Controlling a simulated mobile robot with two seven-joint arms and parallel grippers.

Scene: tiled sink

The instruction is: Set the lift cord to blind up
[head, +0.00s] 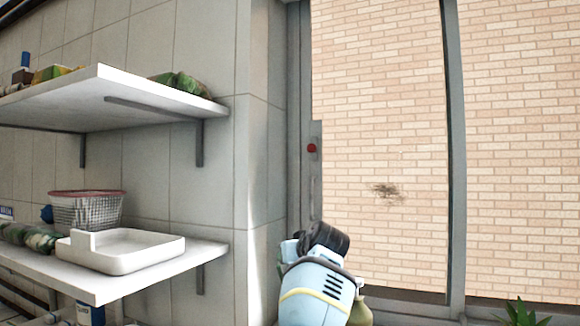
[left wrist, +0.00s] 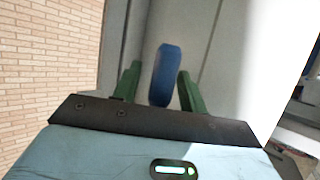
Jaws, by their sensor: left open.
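A blue oblong piece (left wrist: 165,75), perhaps the end of the lift cord, shows in the left wrist view. It appears between the two green fingers of my left gripper (left wrist: 159,70). The fingers are apart, with a gap on each side of the piece; I cannot tell how deep it is between them. In the head view my left arm is at the bottom centre, before the window frame, and its fingers are hidden. No cord or blind can be made out in either view. My right gripper is not in view.
A red round knob (head: 312,148) sits on the grey window frame. A brick wall (head: 385,110) shows behind the glass. Two white shelves on the left hold a wire basket (head: 87,212) and a white tray (head: 120,250). A green plant (head: 521,312) is at bottom right.

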